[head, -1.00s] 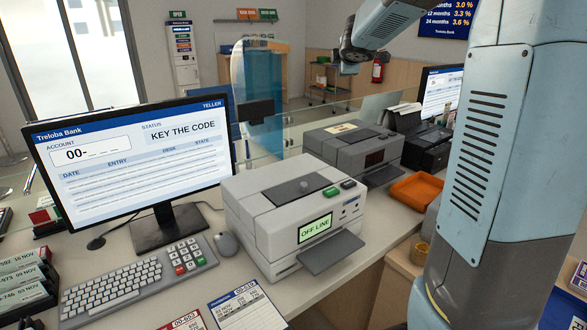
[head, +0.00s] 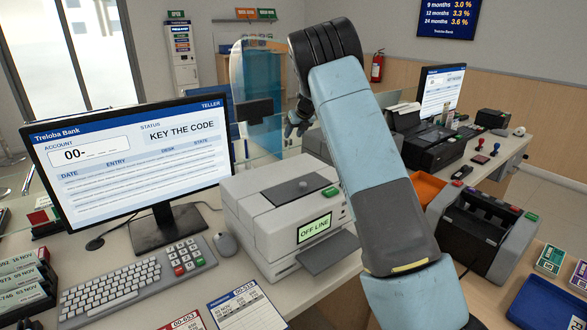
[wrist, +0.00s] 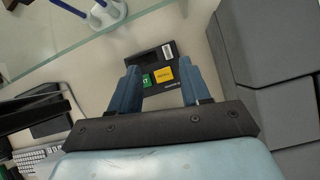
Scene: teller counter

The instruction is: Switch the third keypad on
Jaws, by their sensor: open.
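My gripper (head: 297,128) is beyond the white printer, in front of the glass screen. It is open and empty in the wrist view (wrist: 160,88), fingers apart. A small black device (wrist: 150,58) with a green button (wrist: 149,80) and a yellow button (wrist: 164,75) shows between and beyond the fingers, apparently untouched. I cannot tell which thing is the third keypad.
The monitor (head: 130,165) reads "KEY THE CODE". A white printer (head: 285,225) shows "OFF LINE". A glass edge (wrist: 90,45) crosses the wrist view, and grey boxes (wrist: 265,65) stand close on its right. A grey machine (head: 480,235) and an orange tray (head: 425,187) are at right.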

